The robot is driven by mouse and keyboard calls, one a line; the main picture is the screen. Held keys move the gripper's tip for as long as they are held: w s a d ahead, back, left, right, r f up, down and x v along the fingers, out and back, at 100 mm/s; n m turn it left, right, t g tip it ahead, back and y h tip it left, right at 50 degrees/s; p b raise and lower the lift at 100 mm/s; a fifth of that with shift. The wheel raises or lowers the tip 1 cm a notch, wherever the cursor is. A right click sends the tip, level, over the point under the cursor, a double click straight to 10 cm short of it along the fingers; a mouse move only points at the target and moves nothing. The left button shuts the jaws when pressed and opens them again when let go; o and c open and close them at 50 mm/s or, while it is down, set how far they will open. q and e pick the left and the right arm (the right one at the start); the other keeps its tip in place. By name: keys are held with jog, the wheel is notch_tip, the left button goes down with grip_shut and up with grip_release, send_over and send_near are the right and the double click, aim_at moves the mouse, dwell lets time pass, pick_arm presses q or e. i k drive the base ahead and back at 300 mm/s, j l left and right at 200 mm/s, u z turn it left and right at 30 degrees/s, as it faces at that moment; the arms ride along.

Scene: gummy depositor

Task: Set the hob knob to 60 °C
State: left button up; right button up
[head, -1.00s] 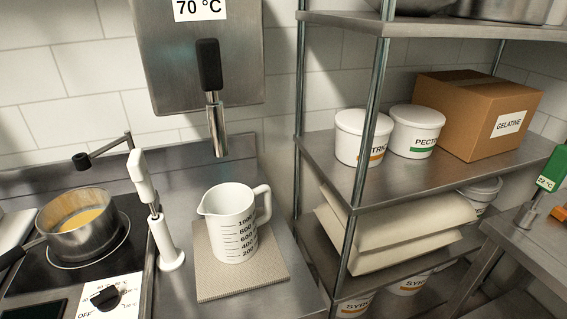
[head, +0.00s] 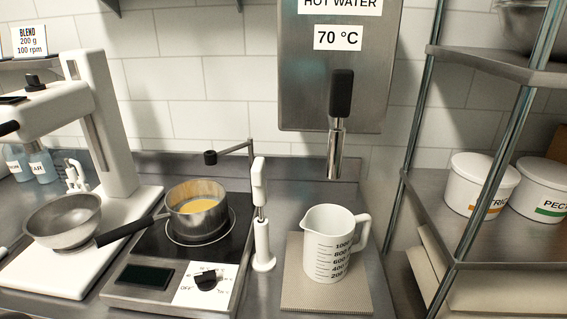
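The hob knob (head: 206,280) is a black knob on a white dial plate (head: 188,291) at the front right of the hob. OFF shows at the plate's lower left; the other dial marks and the knob's exact setting are too small to read. The hob (head: 140,299) has a dark glass top and a dark display (head: 146,276) left of the knob. A steel saucepan (head: 199,218) with yellow-orange contents stands on the hob, its black handle pointing left. Neither of my grippers is in view.
A white stick device (head: 263,240) stands right of the hob. A white measuring jug (head: 328,246) stands on a beige mat (head: 300,292) below the hot-water tap (head: 336,150). A white stand mixer (head: 105,130) and steel bowl (head: 64,222) are at left; shelving is at right.

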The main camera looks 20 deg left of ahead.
aim_at(207, 281)
jog(key=u, duration=1.3)
